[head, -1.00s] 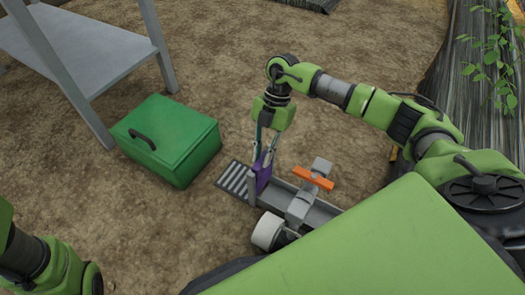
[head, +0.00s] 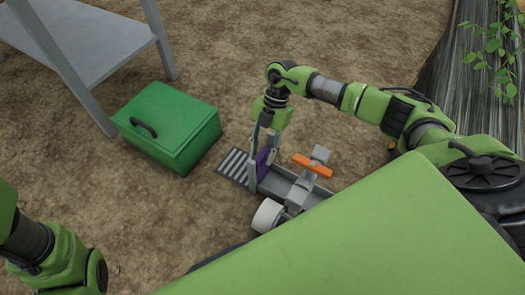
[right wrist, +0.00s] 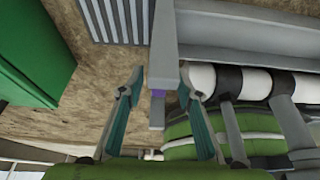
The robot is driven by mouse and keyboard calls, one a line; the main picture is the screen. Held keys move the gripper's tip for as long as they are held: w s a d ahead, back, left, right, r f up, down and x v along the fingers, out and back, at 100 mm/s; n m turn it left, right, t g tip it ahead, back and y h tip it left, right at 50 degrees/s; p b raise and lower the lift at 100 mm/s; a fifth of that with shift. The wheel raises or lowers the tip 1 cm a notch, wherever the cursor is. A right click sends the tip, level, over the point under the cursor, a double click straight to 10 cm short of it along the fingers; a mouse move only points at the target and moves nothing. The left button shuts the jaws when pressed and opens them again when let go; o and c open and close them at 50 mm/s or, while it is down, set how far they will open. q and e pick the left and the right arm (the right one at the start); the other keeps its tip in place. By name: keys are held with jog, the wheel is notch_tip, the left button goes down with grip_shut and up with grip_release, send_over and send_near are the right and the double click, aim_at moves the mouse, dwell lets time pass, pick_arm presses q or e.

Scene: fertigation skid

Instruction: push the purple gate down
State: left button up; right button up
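The purple gate (head: 263,158) stands upright in a grey frame at the end of the grey channel (head: 318,198), beside the slatted grate. My right gripper (head: 265,142) points down over the gate, its fingers at the gate's upper part. In the right wrist view the right gripper (right wrist: 160,95) has its fingers spread to either side of a grey bar (right wrist: 162,60). My left gripper is outside the view.
An orange-handled valve (head: 313,166) and a white cylinder (head: 268,215) lie right of and below the gate. A green box (head: 168,130) stands left of the grate (head: 237,167), near a grey table (head: 85,40). Bare soil lies beyond.

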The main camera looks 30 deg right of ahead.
jog(key=v, duration=1.2)
jog(key=shift+a, duration=0.1)
